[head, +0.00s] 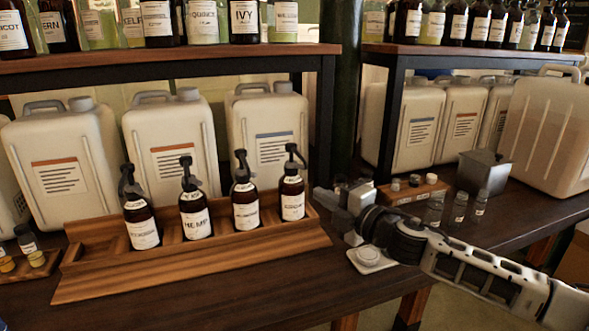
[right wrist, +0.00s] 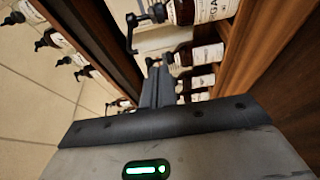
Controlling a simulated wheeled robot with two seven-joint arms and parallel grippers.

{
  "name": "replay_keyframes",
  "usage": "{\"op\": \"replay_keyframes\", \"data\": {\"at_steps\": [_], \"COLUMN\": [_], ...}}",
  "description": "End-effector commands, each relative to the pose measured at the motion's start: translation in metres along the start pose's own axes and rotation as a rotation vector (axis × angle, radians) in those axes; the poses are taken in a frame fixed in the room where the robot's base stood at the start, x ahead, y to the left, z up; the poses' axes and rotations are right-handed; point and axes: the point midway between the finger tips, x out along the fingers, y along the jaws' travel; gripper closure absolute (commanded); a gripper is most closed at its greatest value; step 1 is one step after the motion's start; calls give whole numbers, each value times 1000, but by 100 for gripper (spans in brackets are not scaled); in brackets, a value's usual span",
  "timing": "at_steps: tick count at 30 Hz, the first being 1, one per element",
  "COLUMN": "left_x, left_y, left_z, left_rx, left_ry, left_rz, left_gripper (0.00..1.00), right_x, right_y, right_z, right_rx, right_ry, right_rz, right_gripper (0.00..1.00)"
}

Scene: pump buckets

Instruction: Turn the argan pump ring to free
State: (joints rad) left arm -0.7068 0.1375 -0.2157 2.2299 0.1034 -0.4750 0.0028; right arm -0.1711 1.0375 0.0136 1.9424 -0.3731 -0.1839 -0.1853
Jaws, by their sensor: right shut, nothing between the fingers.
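Several dark pump bottles with white labels stand in a wooden rack (head: 190,250). In the right wrist view the nearest bottle (right wrist: 205,8) has a partly cut-off label that seems to read ARGAN. It appears to be the rightmost bottle (head: 292,200) in the head view, where its label is too small to read. Its black pump ring (right wrist: 158,13) sits at the bottle's neck, below a black hooked spout. My right gripper (head: 322,197) is shut and empty, just right of that bottle and apart from it. Its closed fingers (right wrist: 157,68) point along the row. My left gripper is out of view.
Large white jugs (head: 170,145) stand behind the rack, under a bottle shelf (head: 170,58). Right of the rack are a small wooden tray (head: 412,190), small jars (head: 459,207) and a metal box (head: 484,170). A white dish (head: 370,258) lies below my right wrist.

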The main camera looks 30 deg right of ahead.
Motion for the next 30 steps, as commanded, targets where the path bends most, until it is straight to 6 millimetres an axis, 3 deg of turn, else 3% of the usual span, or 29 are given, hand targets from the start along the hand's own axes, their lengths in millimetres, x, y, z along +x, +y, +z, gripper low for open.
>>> {"op": "replay_keyframes", "data": {"at_steps": [8,13,30], "left_x": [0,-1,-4], "left_y": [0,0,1], "left_z": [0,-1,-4], "left_rx": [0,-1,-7], "left_ry": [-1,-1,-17], "left_rz": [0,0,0], "left_gripper": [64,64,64], "right_x": [1,12,96], "right_y": [0,1,2], "right_z": [0,0,0], "right_rx": [3,4,5], "right_ry": [0,-2,-2], "right_rz": [0,3,3], "right_gripper": [100,100,100]}}
